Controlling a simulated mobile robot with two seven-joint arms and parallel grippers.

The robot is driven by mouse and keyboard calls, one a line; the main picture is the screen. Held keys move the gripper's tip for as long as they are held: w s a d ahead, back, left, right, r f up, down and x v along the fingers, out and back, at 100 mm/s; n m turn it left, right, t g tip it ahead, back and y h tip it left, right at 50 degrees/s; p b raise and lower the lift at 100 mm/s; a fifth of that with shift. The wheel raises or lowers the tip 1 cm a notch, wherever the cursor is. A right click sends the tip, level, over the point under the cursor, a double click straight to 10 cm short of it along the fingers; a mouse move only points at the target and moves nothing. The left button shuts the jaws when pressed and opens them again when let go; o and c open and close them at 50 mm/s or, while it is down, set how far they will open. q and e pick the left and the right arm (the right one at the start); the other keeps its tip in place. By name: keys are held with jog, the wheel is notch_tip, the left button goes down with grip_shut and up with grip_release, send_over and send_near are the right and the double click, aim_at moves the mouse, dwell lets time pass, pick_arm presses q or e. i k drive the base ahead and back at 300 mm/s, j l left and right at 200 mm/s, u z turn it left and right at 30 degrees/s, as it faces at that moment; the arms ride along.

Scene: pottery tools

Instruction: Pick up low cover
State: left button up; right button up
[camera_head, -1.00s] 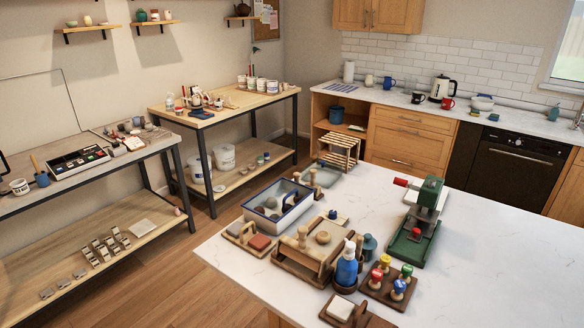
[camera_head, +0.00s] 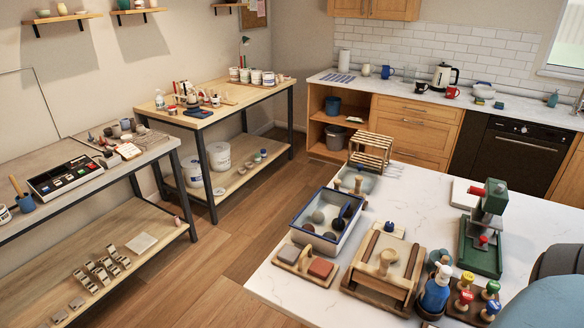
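No piece is clearly marked as the low cover. Neither of my grippers shows. A blue-grey rounded part of my own arm fills the lower right corner and hides that part of the island.
A wooden holder with two blocks (camera_head: 304,263) lies at the island's left edge. A blue bottle (camera_head: 434,295), a rack of coloured knobs (camera_head: 468,299) and a green press (camera_head: 481,245) stand right of the frame. Floor (camera_head: 215,270) is open left of the island.

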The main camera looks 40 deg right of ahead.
aim_at(352, 169)
jog(key=i+j+u, duration=0.15)
jog(key=i, duration=0.55)
jog(key=i+j+u, duration=0.15)
jog(key=i, duration=0.55)
jog(key=i+z, duration=0.3)
jog(key=z, duration=0.2)
jog(key=i+z, duration=0.3)
jog(key=z, duration=0.2)
jog(key=i+j+z, duration=0.15)
jog(key=i+z, duration=0.15)
jog(key=z, duration=0.2)
